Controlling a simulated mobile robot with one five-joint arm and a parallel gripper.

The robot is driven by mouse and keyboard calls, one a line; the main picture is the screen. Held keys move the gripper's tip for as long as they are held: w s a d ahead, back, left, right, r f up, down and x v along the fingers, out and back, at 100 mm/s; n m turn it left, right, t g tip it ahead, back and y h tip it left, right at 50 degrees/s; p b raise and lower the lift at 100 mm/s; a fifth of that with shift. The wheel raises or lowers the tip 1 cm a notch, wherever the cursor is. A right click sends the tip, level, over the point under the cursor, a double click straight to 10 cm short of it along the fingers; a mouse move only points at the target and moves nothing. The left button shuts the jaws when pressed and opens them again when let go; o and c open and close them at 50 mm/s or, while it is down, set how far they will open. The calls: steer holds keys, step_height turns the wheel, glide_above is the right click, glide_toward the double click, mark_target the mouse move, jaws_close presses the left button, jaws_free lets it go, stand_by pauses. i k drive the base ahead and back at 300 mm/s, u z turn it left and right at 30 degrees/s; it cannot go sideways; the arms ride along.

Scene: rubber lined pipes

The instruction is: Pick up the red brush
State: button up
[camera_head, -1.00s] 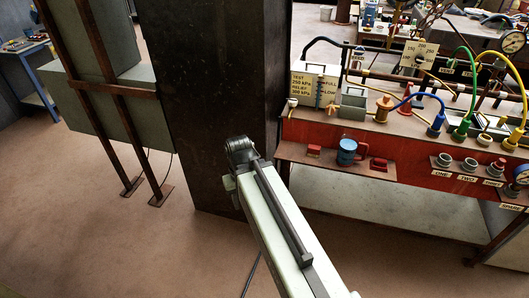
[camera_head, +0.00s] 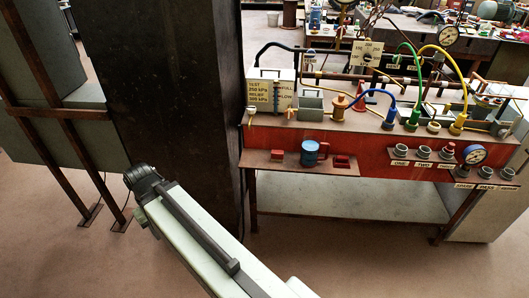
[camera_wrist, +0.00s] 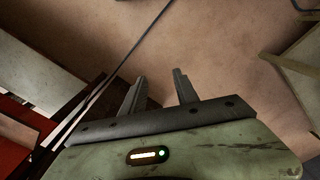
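I cannot make out a red brush for certain in either view. Small red pieces (camera_head: 277,155) and (camera_head: 341,161) sit on the low front ledge of the red bench, on either side of a blue mug (camera_head: 309,154); they are too small to identify. My gripper (camera_wrist: 159,75) shows in the wrist view with its two fingers apart and nothing between them, over bare brown floor. In the head view my arm reaches toward the left, and the gripper itself is hidden.
A dark, wide pillar (camera_head: 165,90) stands close beyond my arm. The red bench (camera_head: 385,158) carries pipes, hoses, gauges and a labelled box (camera_head: 270,92). A grey cabinet on a rusty frame (camera_head: 60,105) stands left. The brown floor (camera_head: 350,260) in front of the bench is clear.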

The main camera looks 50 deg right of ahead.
mark_target(277, 154)
steer(key=z, duration=0.05)
steer(key=i, duration=1.3)
steer(key=z, duration=0.05)
